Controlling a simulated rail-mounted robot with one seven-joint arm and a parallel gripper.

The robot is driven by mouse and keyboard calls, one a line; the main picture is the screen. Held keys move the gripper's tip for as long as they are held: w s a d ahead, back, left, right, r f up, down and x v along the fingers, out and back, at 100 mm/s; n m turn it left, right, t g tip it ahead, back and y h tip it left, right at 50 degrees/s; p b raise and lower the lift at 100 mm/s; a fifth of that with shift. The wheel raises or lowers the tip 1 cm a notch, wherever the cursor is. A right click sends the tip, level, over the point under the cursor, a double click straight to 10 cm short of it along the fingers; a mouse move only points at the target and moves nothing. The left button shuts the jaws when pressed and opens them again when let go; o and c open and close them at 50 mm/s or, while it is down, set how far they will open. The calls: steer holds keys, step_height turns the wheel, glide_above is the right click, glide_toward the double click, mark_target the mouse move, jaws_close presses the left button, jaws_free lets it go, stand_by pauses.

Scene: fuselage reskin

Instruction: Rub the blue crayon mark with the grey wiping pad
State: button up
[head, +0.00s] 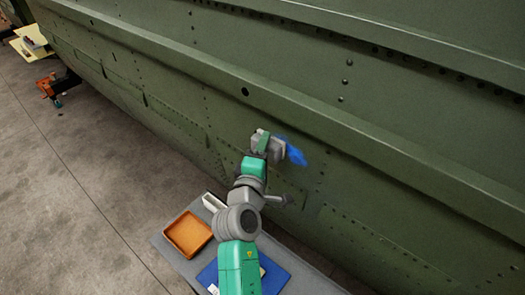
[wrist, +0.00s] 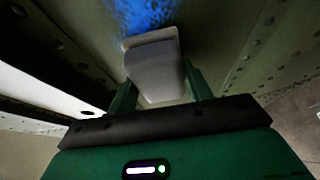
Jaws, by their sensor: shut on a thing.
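The blue crayon mark (head: 294,152) is a smear on the green fuselage skin, just right of my gripper in the head view. It also shows at the top of the wrist view (wrist: 137,20). My gripper (wrist: 160,88) is shut on the grey wiping pad (wrist: 153,62), which sits between the two green fingers. In the head view my gripper (head: 268,146) is up close to the fuselage, with the pad at the mark's left edge. The pad covers part of the mark. I cannot tell whether the pad touches the skin.
The green fuselage (head: 200,80) has long raised ridges and rivet rows. Below stands a grey table (head: 173,258) with an orange tray (head: 188,234), a white container (head: 213,202) and a blue mat (head: 272,275). An orange-and-black item (head: 50,88) stands on the floor far left.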

steer(key=shift+w+d, duration=0.2)
steer(key=shift+d, duration=0.05)
